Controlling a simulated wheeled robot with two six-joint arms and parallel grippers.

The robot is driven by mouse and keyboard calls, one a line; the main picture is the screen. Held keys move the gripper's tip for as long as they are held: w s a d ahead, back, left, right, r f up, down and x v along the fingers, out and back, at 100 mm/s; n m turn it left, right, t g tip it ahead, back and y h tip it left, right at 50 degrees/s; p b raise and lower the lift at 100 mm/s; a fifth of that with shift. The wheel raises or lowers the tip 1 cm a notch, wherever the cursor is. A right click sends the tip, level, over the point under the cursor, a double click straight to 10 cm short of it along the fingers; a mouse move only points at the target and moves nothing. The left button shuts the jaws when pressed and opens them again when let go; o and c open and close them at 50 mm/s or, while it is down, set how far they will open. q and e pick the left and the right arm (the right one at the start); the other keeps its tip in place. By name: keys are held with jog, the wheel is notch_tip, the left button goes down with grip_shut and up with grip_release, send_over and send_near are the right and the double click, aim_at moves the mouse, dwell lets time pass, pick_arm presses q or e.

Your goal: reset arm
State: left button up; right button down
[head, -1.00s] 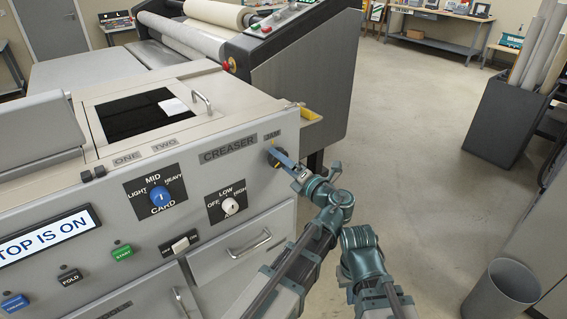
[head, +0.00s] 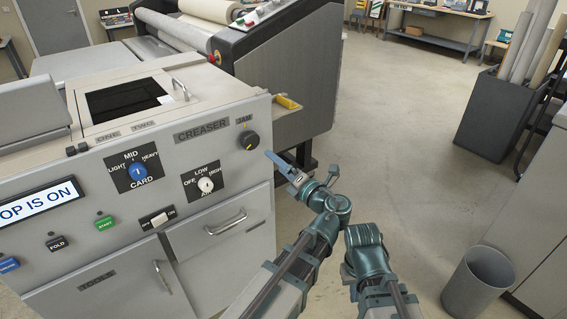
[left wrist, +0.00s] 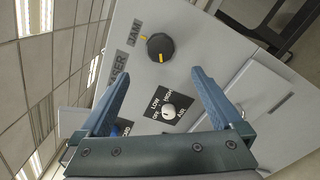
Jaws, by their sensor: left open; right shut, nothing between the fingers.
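My left gripper (head: 284,167) is open and empty, just right of and below the black jam knob (head: 248,140) on the creaser panel, clear of it. In the left wrist view, the blue fingers (left wrist: 156,105) are spread wide with nothing between them. The jam knob (left wrist: 161,47) with its yellow mark shows beyond the fingers there, and the white air knob (left wrist: 168,110) lies between them in the picture. My right gripper (head: 348,273) is low beside the left arm, shut and empty; its fingertips are hard to make out.
The creaser's front panel (head: 200,225) with its drawer handle (head: 226,222) stands left of my arms. The dark-sided laminator (head: 280,75) is behind. A grey bin (head: 478,284) and a dark tub of rolls (head: 497,118) stand at right. The floor (head: 400,130) between is clear.

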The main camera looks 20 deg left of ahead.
pick_arm(q)
jog(key=shift+s+d, duration=0.25)
pick_arm(e)
jog(key=shift+s+d, duration=0.1)
jog(key=shift+d, duration=0.2)
pick_arm(q)
jog(key=shift+f, duration=0.1)
